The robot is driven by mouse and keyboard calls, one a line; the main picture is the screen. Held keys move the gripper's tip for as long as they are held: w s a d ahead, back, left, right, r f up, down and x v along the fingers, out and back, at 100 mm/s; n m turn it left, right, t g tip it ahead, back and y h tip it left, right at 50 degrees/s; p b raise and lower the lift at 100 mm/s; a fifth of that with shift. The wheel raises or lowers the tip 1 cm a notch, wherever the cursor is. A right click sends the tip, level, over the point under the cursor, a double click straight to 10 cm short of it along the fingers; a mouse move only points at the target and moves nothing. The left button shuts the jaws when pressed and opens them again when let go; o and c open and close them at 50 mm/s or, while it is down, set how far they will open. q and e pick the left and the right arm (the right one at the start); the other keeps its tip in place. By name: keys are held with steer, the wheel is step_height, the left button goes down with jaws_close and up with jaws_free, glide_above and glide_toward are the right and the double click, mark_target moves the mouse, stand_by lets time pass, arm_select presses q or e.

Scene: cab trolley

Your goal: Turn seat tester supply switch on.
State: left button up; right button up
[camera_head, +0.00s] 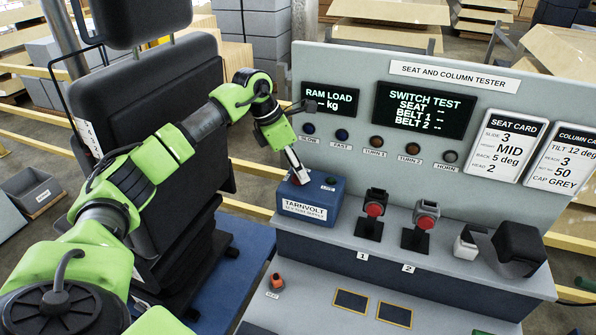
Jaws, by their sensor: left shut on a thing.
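The seat tester supply is a blue box (325,201) labelled TARNVOLT, on the left end of the tester's bench. On its top a dark socket or button with a small label (329,181) shows at the right. A small red part (299,179), seemingly the supply switch, shows at the top left of the box. My left gripper (298,176) points down onto that part and is shut on it. The fingertips cover most of the switch, so its position cannot be told. My right gripper is not in view.
The tester panel (440,68) stands behind, with lit displays (424,110) showing dashes. Two red-buttoned switches (374,209) on stands and a black block (519,243) are right of the box. A black seat (160,140) stands left, close to my left arm.

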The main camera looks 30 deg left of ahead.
arm_select(q)
steer(key=m, duration=0.2)
steer(key=m+g+h, duration=0.1)
steer(key=shift+w+a+r+m, duration=0.1)
steer(key=shift+w+m, duration=0.05)
steer(key=shift+m, duration=0.25)
steer(key=shift+w+m+g+h, duration=0.1)
steer(key=shift+m+g+h, duration=0.4)
steer(key=shift+m, duration=1.4)
steer(key=o, duration=1.1)
steer(key=shift+a+g, duration=0.1)
steer(key=shift+g, duration=0.2)
steer(key=v, duration=1.2)
steer(key=shift+y, duration=0.3)
